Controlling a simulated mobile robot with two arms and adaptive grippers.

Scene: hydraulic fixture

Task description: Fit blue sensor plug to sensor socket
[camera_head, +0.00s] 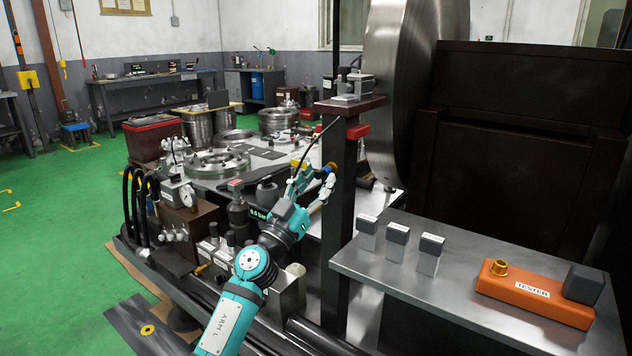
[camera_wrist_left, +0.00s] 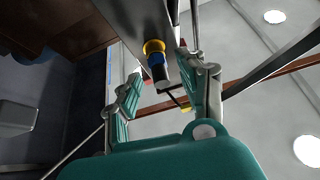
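The blue sensor plug (camera_head: 324,173) is at the side of the dark upright post (camera_head: 339,220), beside a brass-coloured ring that looks like the sensor socket (camera_head: 332,167). In the left wrist view the blue plug (camera_wrist_left: 156,60) lines up with the yellow ring (camera_wrist_left: 153,46) and appears to meet it; how deep it sits I cannot tell. Its grey rear end and a thin dark cable point toward my palm. My left gripper (camera_head: 313,183) is open, with its fingers (camera_wrist_left: 170,75) spread on both sides of the plug and visible gaps. My right gripper is not in view.
A metal table (camera_head: 440,285) at right holds several grey-topped blocks (camera_head: 397,240) and an orange tester box (camera_head: 535,292) with a brass fitting. A large steel disc (camera_head: 405,90) stands behind the post. Gauge and hoses (camera_head: 140,205) crowd the left of my arm.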

